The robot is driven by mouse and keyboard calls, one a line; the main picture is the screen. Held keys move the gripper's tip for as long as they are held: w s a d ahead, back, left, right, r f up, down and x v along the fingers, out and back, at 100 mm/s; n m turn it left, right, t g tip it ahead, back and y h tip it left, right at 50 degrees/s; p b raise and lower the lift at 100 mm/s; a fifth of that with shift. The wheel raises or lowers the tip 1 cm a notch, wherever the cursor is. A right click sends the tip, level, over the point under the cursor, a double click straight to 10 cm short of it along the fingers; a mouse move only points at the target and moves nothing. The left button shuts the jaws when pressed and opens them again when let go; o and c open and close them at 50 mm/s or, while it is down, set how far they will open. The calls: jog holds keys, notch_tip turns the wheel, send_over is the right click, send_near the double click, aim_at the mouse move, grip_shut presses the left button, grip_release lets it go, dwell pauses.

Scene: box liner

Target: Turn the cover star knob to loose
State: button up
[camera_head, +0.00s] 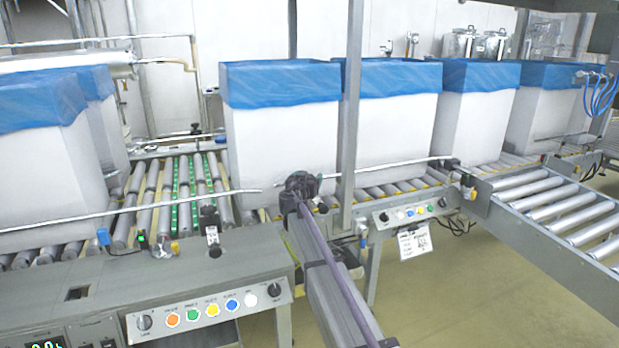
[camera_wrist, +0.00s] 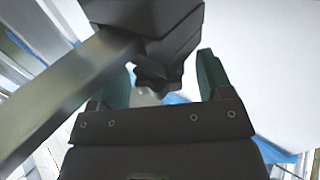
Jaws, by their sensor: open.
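The dark star knob (camera_wrist: 158,74) shows in the wrist view, under a dark clamp block (camera_wrist: 150,18) with a grey bar running off to the lower left. My gripper (camera_wrist: 165,80) is open, with one green finger on each side of the knob. The left finger is partly hidden behind the bar. I cannot tell whether either finger touches the knob. In the head view my gripper (camera_head: 300,187) is a dark shape at the guide rail, and the knob cannot be made out there.
White boxes with blue liners (camera_head: 280,140) stand along the roller conveyor (camera_head: 165,200) just behind my gripper. A vertical grey post (camera_head: 350,130) is close on the right. A control panel (camera_head: 205,310) with coloured buttons is at the front left. A metal roller track (camera_head: 560,205) lies to the right.

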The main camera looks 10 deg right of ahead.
jog(key=shift+x, duration=0.95)
jog(key=c, duration=0.9)
jog(key=n+t+y, duration=0.1)
jog(key=n+y, duration=0.1)
jog(key=y, duration=0.1)
jog(key=n+y, duration=0.1)
jog(key=y, duration=0.1)
jog(key=n+y, duration=0.1)
jog(key=shift+a+n+t+y, duration=0.25)
jog(key=shift+n+t+y, duration=0.05)
jog(key=shift+t+y, duration=0.1)
jog(key=o, duration=0.9)
jog(key=s, duration=1)
jog(key=shift+s+a, duration=0.25)
jog(key=shift+s, duration=0.1)
